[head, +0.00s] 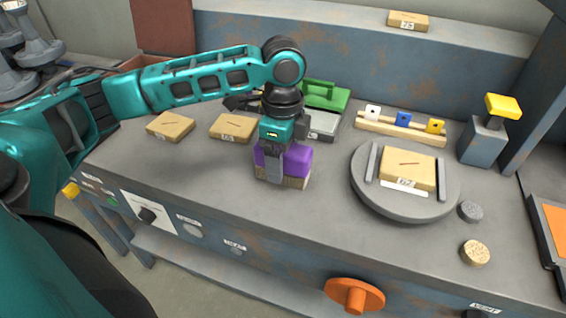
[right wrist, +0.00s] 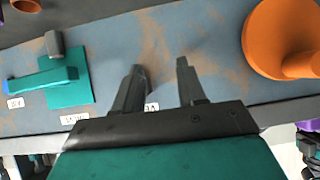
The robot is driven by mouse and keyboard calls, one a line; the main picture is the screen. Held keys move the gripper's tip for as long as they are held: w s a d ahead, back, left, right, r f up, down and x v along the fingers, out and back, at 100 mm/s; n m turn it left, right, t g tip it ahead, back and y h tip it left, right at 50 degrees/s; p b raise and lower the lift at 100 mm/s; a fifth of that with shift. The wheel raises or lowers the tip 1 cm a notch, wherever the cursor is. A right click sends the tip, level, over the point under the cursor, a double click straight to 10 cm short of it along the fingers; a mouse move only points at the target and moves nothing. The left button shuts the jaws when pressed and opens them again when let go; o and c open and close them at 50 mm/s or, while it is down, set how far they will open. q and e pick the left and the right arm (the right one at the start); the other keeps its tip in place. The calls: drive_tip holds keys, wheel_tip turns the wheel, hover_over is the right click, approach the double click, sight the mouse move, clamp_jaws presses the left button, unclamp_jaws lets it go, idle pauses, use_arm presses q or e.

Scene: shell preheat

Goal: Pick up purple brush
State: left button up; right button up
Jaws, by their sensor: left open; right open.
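The purple brush (head: 297,161) stands on the grey bench top in the head view, with pale bristles at its base. My left gripper (head: 271,172) is directly over it, pointing down, with a grey finger in front of the purple body. Its jaws are open, and the far finger is mostly hidden. I cannot tell whether the fingers touch the brush. In the right wrist view my right gripper (right wrist: 162,82) is open and empty, facing a blue-grey panel away from the brush.
Two tan blocks (head: 171,126) (head: 232,127) lie left of the brush. A green-handled box (head: 324,96) and a rack with coloured tags (head: 400,128) are behind. A round turntable (head: 365,197) bearing a tan block is to the right. An orange handwheel (head: 355,295) juts from the front.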

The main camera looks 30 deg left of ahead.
use_arm(q)
drive_tip(key=shift+c, duration=0.2)
drive_tip(key=c, duration=1.1)
use_arm(e)
drive_tip(key=shift+s+d+f, duration=0.2)
use_arm(q)
drive_tip(key=shift+r, duration=0.2)
wheel_tip(320, 180, up, 20)
drive_tip(key=p, duration=0.5)
drive_tip(key=shift+f+p, duration=0.1)
drive_tip(key=shift+p, duration=0.25)
use_arm(e)
drive_tip(key=d+r, duration=0.1)
drive_tip(key=s+d+r, duration=0.1)
drive_tip(key=shift+d+r+h, duration=0.1)
drive_tip(key=shift+r+h, duration=0.2)
drive_tip(key=shift+r, duration=0.05)
